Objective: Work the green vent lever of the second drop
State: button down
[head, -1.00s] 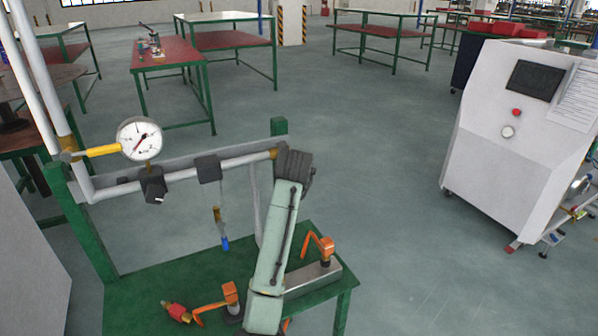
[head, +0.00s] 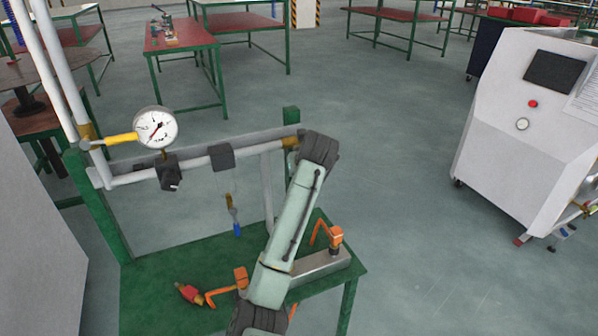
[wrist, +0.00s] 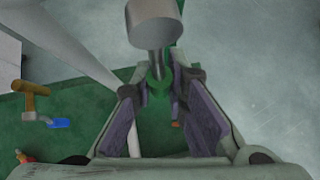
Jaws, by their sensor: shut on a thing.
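The green vent lever (wrist: 157,82) shows in the wrist view as a small green piece below a round grey fitting (wrist: 154,22). My gripper (wrist: 160,97) has its two dark fingers on either side of this green piece and is shut on it. The lever's full shape and angle are partly hidden by the fingers. In the head view my arm hides the gripper and the lever. Another drop hangs from the pipe with a blue-ended lever (head: 237,230); its blue handle also shows at the left of the wrist view (wrist: 58,123).
A pressure gauge (head: 156,128) and a black-knobbed valve (head: 168,173) sit on the grey pipe. Orange-handled parts (head: 336,237) and a red fitting (head: 188,292) lie on the green bench (head: 165,265). A white cabinet (head: 500,130) stands right, with open floor between.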

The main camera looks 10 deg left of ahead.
jog(key=c, duration=1.6)
grip_release()
jog(key=shift+a, duration=0.1)
jog(key=shift+o, duration=0.2)
jog(key=v, duration=1.2)
